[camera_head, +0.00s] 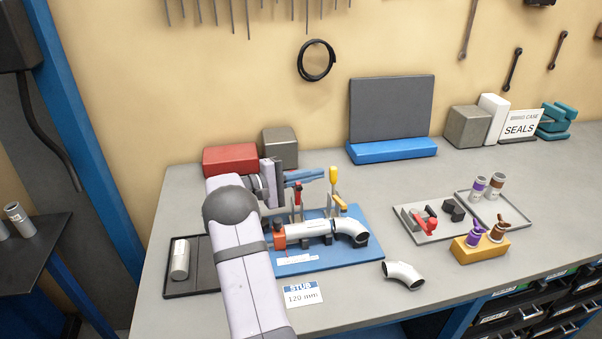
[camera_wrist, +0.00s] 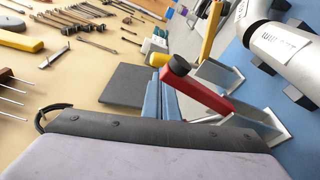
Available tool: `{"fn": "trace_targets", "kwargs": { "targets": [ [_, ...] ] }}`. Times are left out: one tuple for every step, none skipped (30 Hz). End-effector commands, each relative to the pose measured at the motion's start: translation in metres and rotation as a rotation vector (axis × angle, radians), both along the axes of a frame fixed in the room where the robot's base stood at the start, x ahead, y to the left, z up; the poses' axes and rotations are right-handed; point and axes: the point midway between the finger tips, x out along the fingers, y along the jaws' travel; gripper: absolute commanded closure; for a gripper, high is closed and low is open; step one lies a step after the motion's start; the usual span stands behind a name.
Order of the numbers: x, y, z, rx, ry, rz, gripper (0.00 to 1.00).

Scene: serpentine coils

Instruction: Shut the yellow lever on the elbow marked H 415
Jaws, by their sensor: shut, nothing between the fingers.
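A silver pipe (camera_head: 308,229) with an orange-red collar lies on a blue board (camera_head: 300,264), its elbow (camera_head: 349,229) at the right end. A yellow lever bar (camera_head: 340,203) stands raised and tilted behind the elbow; it also shows in the wrist view (camera_wrist: 211,28). A label (camera_wrist: 279,41) shows on the pipework there, too tilted to read surely. A red lever with a black knob (camera_wrist: 196,85) stands to its left. My gripper (camera_head: 322,174), with blue fingers, is shut and empty above the back of the board. Whether it touches a lever I cannot tell.
A loose elbow (camera_head: 403,275) lies right of the board. A grey tray (camera_head: 433,229) with red and black parts and a yellow block (camera_head: 480,247) are further right. A dark tray (camera_head: 201,278) lies left.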

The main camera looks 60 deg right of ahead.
Motion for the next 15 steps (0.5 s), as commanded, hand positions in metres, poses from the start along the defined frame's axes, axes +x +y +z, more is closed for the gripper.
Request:
{"fn": "trace_targets", "kwargs": {
  "targets": [
    [-0.0032,-0.0040,0.0012,0.000,0.000,-0.002,1.00],
    [-0.0044,-0.0057,0.0009,0.000,0.000,-0.002,1.00],
    [-0.0057,-0.0076,0.0003,0.000,0.000,-0.002,1.00],
    [-0.0063,-0.0086,0.0001,0.000,0.000,-0.002,1.00],
    [-0.0067,-0.0095,-0.0002,0.000,0.000,-0.002,1.00],
    [-0.0071,-0.0104,-0.0006,0.000,0.000,-0.001,1.00],
    [-0.0072,-0.0108,-0.0008,0.000,0.000,-0.001,1.00],
    [-0.0074,-0.0110,-0.0010,0.000,0.000,0.000,1.00],
    [-0.0074,-0.0112,-0.0012,0.000,0.000,0.000,1.00],
    [-0.0075,-0.0113,-0.0012,0.000,0.000,0.000,1.00],
    [-0.0074,-0.0114,-0.0013,0.000,0.000,0.000,1.00],
    [-0.0073,-0.0113,-0.0013,0.000,0.000,0.000,1.00],
    [-0.0074,-0.0112,-0.0012,0.000,0.000,0.000,1.00],
    [-0.0074,-0.0112,-0.0012,0.000,0.000,0.000,1.00],
    [-0.0074,-0.0112,-0.0012,0.000,0.000,0.000,1.00]
  ]
}}
